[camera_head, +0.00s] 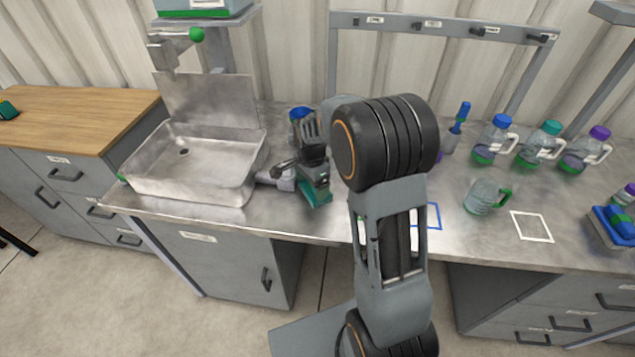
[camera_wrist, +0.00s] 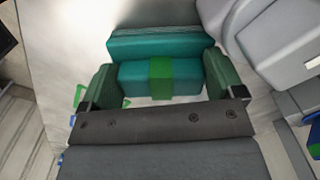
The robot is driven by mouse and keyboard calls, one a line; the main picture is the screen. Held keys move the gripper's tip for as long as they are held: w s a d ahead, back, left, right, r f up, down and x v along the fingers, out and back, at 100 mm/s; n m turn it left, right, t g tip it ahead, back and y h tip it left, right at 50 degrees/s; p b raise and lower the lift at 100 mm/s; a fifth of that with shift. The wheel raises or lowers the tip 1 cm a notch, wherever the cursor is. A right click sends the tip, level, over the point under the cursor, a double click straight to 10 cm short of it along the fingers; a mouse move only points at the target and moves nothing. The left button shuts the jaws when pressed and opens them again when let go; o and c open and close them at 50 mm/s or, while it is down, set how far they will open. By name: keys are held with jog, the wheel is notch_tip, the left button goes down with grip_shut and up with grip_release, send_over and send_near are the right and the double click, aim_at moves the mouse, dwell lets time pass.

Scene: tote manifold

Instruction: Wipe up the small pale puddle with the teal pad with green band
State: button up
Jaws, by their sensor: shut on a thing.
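The teal pad with green band (camera_wrist: 135,80) is between the fingers of my gripper (camera_wrist: 165,88) in the wrist view. The green band crosses the middle of its near face. In the head view the pad (camera_head: 318,197) shows as a small teal and green block below my gripper (camera_head: 313,184), near the counter's front edge, right of the sink. My gripper is shut on the pad. The pad is at or just above the counter; I cannot tell if it touches. I cannot make out the small pale puddle in either view; my arm and gripper hide part of the counter.
A metal sink (camera_head: 190,190) stands left of my gripper. A grey fitting (camera_head: 275,178) lies close beside the gripper. Several handled bottles (camera_head: 493,140) stand at the back right. A clear jug (camera_head: 482,197) is nearer, beside a white square outline (camera_head: 531,226).

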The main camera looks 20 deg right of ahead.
jog(key=shift+w+a+r, duration=0.1)
jog(key=shift+w+a, duration=0.25)
jog(key=shift+a, duration=0.25)
jog(key=shift+w+r, duration=0.15)
jog(key=shift+r, duration=0.1)
jog(key=shift+d, duration=0.25)
jog(key=shift+s+d+f, duration=0.15)
jog(key=shift+s, duration=0.25)
jog(key=shift+s+d+f, duration=0.1)
jog(key=shift+s+d, duration=0.15)
jog(key=shift+d, duration=0.3)
jog(key=shift+s+d, duration=0.2)
jog(key=shift+d, duration=0.3)
jog(key=shift+s+d+f, duration=0.1)
jog(key=shift+s+d, duration=0.4)
jog(key=shift+d, duration=0.35)
jog(key=shift+s+d, duration=0.5)
jog(key=shift+d, duration=0.3)
jog(key=shift+s+d+f, duration=0.1)
jog(key=shift+s+d, duration=0.4)
jog(key=shift+d, duration=0.35)
